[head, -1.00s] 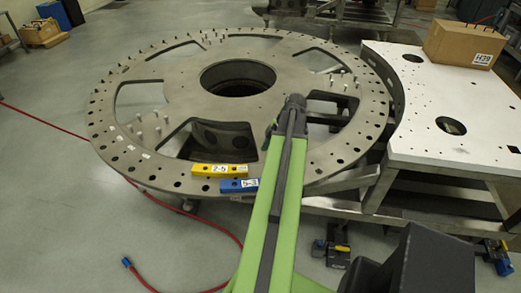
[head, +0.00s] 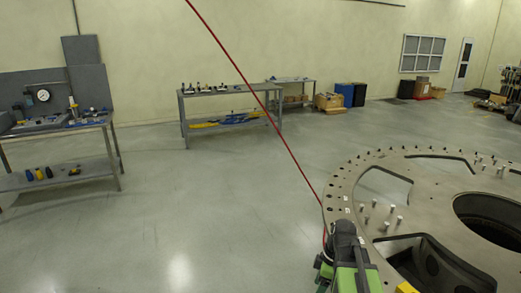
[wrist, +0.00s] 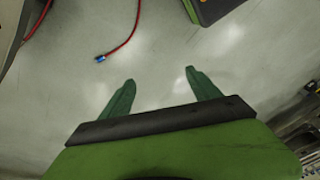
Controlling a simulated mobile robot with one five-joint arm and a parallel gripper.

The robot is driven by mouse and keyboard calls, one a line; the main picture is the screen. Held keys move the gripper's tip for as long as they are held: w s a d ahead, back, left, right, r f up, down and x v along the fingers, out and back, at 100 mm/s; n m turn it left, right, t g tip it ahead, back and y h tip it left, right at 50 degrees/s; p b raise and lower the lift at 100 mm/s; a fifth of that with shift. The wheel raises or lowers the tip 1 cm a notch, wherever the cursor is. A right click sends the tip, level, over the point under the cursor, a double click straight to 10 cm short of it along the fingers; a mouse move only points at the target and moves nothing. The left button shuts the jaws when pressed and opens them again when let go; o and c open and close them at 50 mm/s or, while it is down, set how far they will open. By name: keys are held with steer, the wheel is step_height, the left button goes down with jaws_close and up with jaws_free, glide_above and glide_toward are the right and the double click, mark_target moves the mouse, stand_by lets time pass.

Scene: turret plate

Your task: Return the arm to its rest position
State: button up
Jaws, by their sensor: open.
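My gripper (wrist: 160,77) shows in the wrist view with its two green fingers spread apart and nothing between them. It points over bare grey floor. My green and black arm (head: 350,262) shows at the bottom of the head view, in front of the turret plate's near left edge. My fingertips cannot be made out in the head view. The round metal turret plate (head: 334,199) fills the lower right of the head view, with upright pins and large cut-outs.
A red hose (head: 262,100) crosses the head view; its blue-tipped end (wrist: 101,58) lies on the floor in the wrist view. A yellow block (head: 405,287) is partly cut off. Workbenches (head: 75,128) stand left and a table (head: 225,90) farther back. The left floor is clear.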

steer(key=s+a+f+m+h, duration=0.1)
steer(key=a+m+h, duration=0.1)
steer(key=a+m, duration=0.5)
steer(key=m, duration=0.6)
steer(key=shift+s+a+f+m+h+b, duration=0.2)
steer(key=shift+s+f+m+h+b, duration=0.1)
steer(key=shift+b, duration=0.05)
